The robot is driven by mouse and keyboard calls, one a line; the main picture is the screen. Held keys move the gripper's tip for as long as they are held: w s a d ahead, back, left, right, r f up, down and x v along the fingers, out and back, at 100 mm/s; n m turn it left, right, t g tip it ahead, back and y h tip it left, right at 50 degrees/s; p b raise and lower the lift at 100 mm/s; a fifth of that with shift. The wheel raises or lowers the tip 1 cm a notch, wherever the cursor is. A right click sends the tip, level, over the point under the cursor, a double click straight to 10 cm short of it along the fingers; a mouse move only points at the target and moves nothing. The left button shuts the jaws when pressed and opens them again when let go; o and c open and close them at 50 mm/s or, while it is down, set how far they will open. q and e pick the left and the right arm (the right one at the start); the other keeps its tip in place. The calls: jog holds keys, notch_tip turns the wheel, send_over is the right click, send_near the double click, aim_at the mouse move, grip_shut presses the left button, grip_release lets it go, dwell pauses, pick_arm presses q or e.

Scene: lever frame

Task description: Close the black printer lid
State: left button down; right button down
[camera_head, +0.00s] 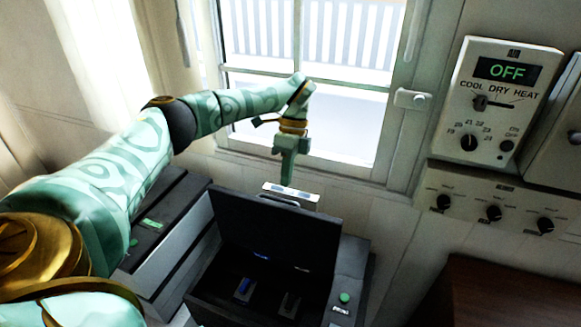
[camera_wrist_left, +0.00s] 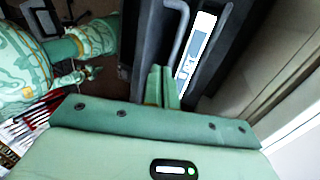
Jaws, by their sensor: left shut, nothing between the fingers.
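The black printer lid (camera_head: 275,235) stands raised, tilted up from the back of the black printer (camera_head: 352,270) in the head view. The printer's dark inside shows in front of it, with small blue-lit parts. A curved handle (camera_head: 279,200) is at the lid's upper edge. My left gripper (camera_head: 288,182) is shut and empty, pointing down just above and behind that upper edge. I cannot tell whether it touches the lid. In the left wrist view its shut fingers (camera_wrist_left: 162,86) are beside dark bars and a grey handle (camera_wrist_left: 178,30).
A grey unit (camera_head: 165,225) stands left of the printer, partly behind my left arm. A window (camera_head: 335,110) is behind. Wall controls reading OFF (camera_head: 505,70) and a knob panel (camera_head: 490,208) are at right, above a brown surface (camera_head: 500,290).

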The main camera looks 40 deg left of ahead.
aim_at(284, 199)
pick_arm(q)
jog(key=x, duration=0.5)
jog(key=shift+w+f, duration=0.15)
jog(key=shift+f, duration=0.15)
jog(key=shift+s+d+f, duration=0.1)
jog(key=shift+s+f, duration=0.1)
jog(key=shift+s, duration=0.05)
jog(key=shift+s+f, duration=0.15)
jog(key=shift+w, duration=0.25)
pick_arm(e)
jog(key=shift+w+r, duration=0.3)
jog(key=shift+s+d, duration=0.1)
